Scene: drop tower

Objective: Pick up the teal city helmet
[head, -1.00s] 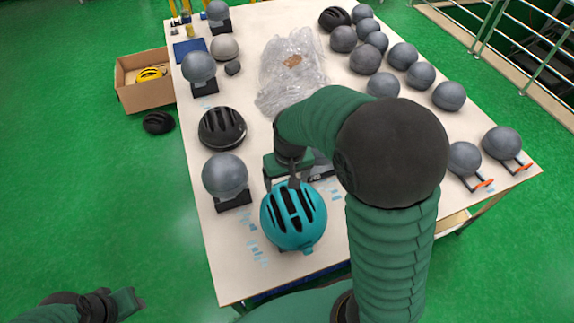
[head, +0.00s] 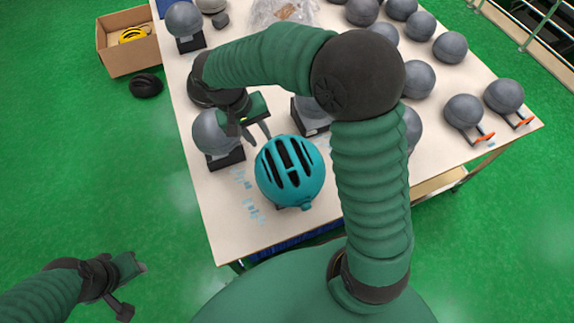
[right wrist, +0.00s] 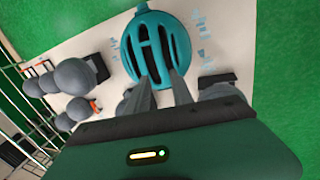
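The teal city helmet (head: 303,187), with dark vent slots, sits near the front edge of the white table (head: 233,238). My right gripper (head: 258,133) is just behind and to the left of it, with its two fingers apart and empty. In the right wrist view the helmet (right wrist: 133,50) is ahead of the right gripper (right wrist: 162,78), whose fingertips overlap its near edge in the picture; contact cannot be told. My left gripper (head: 128,287) is open and empty over the floor at lower left, away from the table.
A grey headform (head: 208,130) on a dark block stands left of the helmet, and another dark block (head: 313,120) is close behind it. Several grey headforms (head: 450,47) line the right side. A cardboard box (head: 125,62) stands on the floor at left. Table front-left is clear.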

